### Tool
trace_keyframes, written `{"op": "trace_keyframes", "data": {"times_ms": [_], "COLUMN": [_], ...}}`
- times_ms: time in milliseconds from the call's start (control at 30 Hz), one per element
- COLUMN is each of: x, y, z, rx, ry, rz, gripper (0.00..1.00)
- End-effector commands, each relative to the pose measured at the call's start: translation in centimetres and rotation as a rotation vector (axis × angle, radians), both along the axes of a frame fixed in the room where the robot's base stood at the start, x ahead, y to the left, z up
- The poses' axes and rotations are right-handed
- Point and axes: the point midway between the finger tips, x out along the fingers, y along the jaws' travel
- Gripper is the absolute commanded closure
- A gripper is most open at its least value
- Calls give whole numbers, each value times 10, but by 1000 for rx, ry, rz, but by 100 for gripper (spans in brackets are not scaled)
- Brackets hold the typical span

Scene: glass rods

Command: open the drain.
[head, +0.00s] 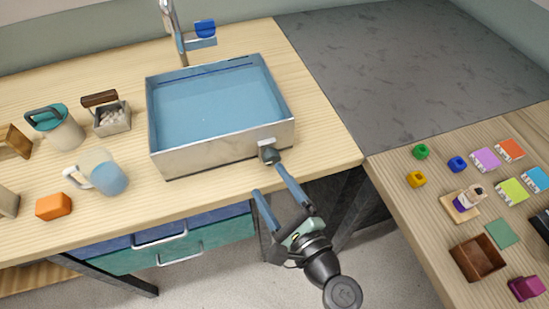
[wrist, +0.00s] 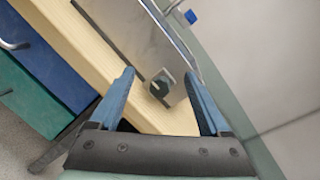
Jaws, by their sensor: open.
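A metal basin (head: 222,138) holding blue water (head: 214,97) stands on the wooden counter. A dark drain knob (head: 268,154) on a pale plate sits low on the basin's front wall, near its right corner. In the wrist view the knob (wrist: 160,87) shows between my blue fingers, beyond the palm. My gripper (head: 268,179) is open and empty in front of the counter edge. In the head view its far fingertip is close to the knob; I cannot tell whether it touches. The other finger is to the left, apart from the knob.
A faucet (head: 181,40) with a blue handle (head: 204,28) stands behind the basin. A pitcher (head: 106,174), a teal-lidded container (head: 58,127) and an orange block (head: 53,206) are at left. Drawers (head: 185,245) lie below. A side table (head: 399,203) at right holds several small items.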

Motion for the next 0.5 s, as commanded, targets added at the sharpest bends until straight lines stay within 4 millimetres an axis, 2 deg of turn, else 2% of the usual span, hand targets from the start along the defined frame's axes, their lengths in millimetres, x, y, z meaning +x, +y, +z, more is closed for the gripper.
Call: {"op": "trace_keyframes", "data": {"times_ms": [33, 100, 267, 367, 500], "x": [-11, -23, -39, -39, -23], "y": [-10, -23, -42, -44, -39], "z": [-15, -27, -43, -45, -44], "rx": [131, 292, 509, 550, 551], "ry": [53, 103, 160, 168, 166], "rz": [-42, -95, -170, -183, -181], "gripper": [20, 20, 20, 20, 20]}}
